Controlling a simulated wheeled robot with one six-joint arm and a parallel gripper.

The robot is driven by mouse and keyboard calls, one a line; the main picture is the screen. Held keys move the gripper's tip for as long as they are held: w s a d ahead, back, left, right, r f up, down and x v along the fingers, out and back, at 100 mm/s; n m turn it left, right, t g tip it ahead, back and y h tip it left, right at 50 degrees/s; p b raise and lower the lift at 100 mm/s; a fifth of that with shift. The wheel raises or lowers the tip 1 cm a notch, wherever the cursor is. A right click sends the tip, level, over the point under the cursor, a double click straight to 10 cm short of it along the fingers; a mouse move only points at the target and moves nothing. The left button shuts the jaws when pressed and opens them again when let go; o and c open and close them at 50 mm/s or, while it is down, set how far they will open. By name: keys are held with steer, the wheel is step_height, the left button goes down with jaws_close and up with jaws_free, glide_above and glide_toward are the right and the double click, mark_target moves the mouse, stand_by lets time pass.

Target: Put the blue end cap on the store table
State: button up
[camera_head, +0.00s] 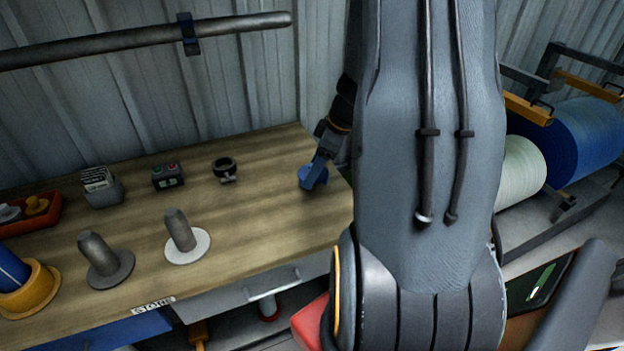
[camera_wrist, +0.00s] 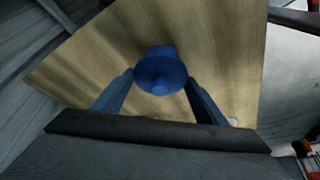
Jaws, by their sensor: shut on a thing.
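The blue end cap (camera_head: 313,177) is at the right end of the wooden store table (camera_head: 240,240), which bears a "STORE" label on its front edge. My gripper (camera_head: 317,170) is over that end of the table, shut on the cap. In the wrist view the round blue cap (camera_wrist: 160,72) sits between the tips of my two fingers (camera_wrist: 160,80), with bare table top (camera_wrist: 225,60) behind it. I cannot tell whether the cap touches the table.
On the table stand a grey peg on a dark base (camera_head: 100,258), a peg on a white base (camera_head: 184,240), a black ring clamp (camera_head: 225,168), a button box (camera_head: 167,176) and a grey card box (camera_head: 102,188). Table space around the cap is clear. Large rolls (camera_head: 590,135) stand right.

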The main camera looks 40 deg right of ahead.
steer(key=shift+f, duration=2.15)
steer(key=shift+f, duration=0.15)
steer(key=o, duration=1.1)
steer(key=shift+c, duration=0.2)
steer(key=shift+r+p, duration=0.25)
steer(key=shift+p, duration=0.05)
steer(key=b+v, duration=0.2)
steer(key=v, duration=0.9)
steer(key=shift+s+r, duration=0.2)
steer(key=shift+r, duration=0.15)
steer(key=s+a+m+g+h, duration=0.1)
steer(key=s+a+m, duration=0.2)
steer(key=a, duration=1)
steer(key=s+a+f+m+g+h, duration=0.1)
steer(key=s+a+m, duration=0.2)
steer(key=a, duration=0.9)
steer(key=shift+a+m+g+h, duration=0.3)
steer(key=shift+a+m+h, duration=0.1)
steer(key=shift+m, duration=0.5)
